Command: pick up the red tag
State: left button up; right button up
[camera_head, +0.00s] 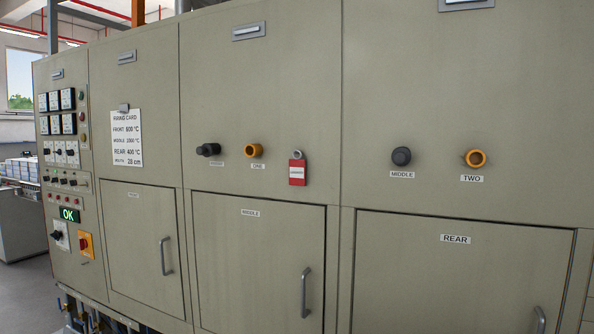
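The red tag (297,172) hangs on the furnace front, a small red plate with a white label strip across it. Neither of my grippers is in the camera_head view.
The furnace front (260,90) fills most of the view. Door handles (306,292) protrude lower down. A firing card (127,138) and control panel (62,150) are at the left.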

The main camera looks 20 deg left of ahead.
aim_at(297, 166)
jog(key=i+j, duration=0.15)
jog(key=j, duration=0.25)
jog(key=i+j, duration=0.1)
jog(key=j, duration=0.35)
jog(key=i+j, duration=0.15)
jog(key=j, duration=0.25)
jog(key=i+j, duration=0.1)
jog(key=j, duration=0.35)
jog(key=i+j+z, duration=0.1)
jog(key=j, duration=0.3)
